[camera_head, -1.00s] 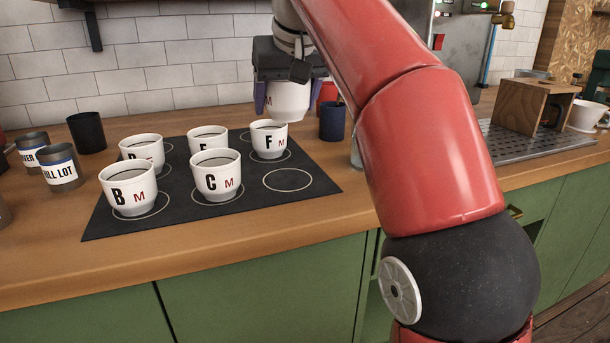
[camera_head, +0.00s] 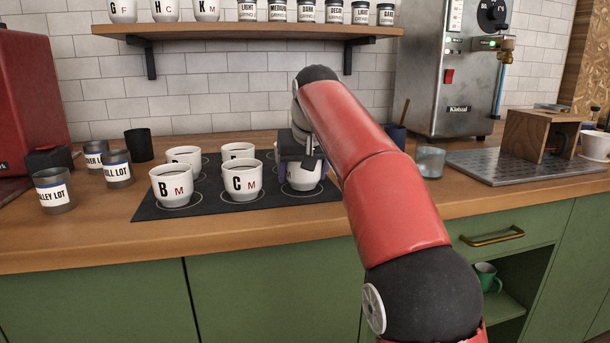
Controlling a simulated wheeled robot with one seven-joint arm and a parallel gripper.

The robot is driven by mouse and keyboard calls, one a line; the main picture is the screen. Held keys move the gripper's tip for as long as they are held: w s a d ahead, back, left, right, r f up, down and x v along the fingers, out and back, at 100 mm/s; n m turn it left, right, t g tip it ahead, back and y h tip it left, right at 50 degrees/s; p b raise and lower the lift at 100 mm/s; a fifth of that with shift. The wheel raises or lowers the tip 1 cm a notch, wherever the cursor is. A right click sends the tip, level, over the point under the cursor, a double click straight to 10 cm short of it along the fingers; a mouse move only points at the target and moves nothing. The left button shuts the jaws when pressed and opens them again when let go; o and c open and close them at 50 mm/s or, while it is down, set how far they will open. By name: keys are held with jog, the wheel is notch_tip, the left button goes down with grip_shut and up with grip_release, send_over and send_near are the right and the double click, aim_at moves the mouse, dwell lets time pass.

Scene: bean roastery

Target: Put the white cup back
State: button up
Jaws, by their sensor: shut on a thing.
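A white cup (camera_head: 306,180) is between the jaws of my gripper (camera_head: 304,170), which is shut on it. The cup is upright at the right end of the front row on the dark mat (camera_head: 213,205), low over a ringed spot. I cannot tell whether its base touches the mat. White cup B (camera_head: 172,187) and white cup C (camera_head: 242,183) stand to its left in the front row. Two more white cups, one (camera_head: 185,156) behind B and one (camera_head: 238,151) behind C, are partly hidden. My gripper and arm hide the mat's back right.
Several labelled tins (camera_head: 54,190) and a black cup (camera_head: 138,145) stand left of the mat. A clear glass (camera_head: 430,161), a metal drip tray (camera_head: 500,168) and a wooden stand (camera_head: 540,134) are to the right. A wall shelf (camera_head: 240,30) holds cups and jars above.

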jog(key=shift+f, duration=0.15)
jog(key=o, duration=1.3)
jog(key=shift+s+r, duration=0.1)
jog(key=shift+r, duration=0.4)
jog(key=p+v, duration=0.2)
jog(key=v, duration=0.8)
jog(key=s+d, duration=0.5)
jog(key=s+d+f+m, duration=0.1)
jog(key=s+d+f, duration=0.3)
jog(key=s+f, duration=0.4)
jog(key=s+d+f+m+h, duration=0.1)
jog(key=s+d+f, duration=0.3)
jog(key=s+f, duration=0.5)
jog(key=s+d+f+m, duration=0.1)
jog(key=s+d+f, duration=0.3)
jog(key=s+f, duration=0.5)
notch_tip(320, 180, down, 2)
jog(key=shift+f+h, duration=0.15)
jog(key=shift+h, duration=0.15)
